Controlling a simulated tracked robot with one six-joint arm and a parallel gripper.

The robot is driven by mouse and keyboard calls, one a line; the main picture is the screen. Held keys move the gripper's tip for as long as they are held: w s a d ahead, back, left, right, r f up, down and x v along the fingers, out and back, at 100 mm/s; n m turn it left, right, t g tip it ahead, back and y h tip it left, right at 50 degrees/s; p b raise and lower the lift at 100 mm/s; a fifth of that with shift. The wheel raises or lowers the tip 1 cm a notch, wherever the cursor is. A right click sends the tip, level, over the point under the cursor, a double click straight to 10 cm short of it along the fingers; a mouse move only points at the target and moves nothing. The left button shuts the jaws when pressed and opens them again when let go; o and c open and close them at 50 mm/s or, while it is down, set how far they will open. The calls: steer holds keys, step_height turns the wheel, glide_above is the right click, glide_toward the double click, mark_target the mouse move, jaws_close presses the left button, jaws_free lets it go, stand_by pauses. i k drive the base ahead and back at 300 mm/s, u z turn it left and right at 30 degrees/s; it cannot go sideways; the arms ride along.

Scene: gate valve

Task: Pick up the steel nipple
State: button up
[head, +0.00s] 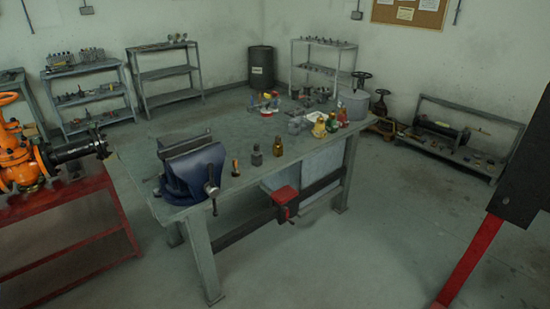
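I cannot tell for sure which piece is the steel nipple. A small dark grey upright piece (257,155) stands on the workbench (190,209) right of the blue vise, and another small dark piece (278,147) stands just behind it to the right. Several grey metal fittings (297,124) lie farther back on the bench, too small to tell apart. My gripper is not in view, so its state and its place relative to these pieces are hidden.
A blue vise (192,170) is fixed at the bench's near left. An orange-handled piece (235,168) and yellow-red bottles (320,127) share the top. An orange valve (18,155) sits on a red stand (70,225) at left.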

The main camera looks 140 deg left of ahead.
mark_target(257, 156)
steer(key=u, duration=4.5)
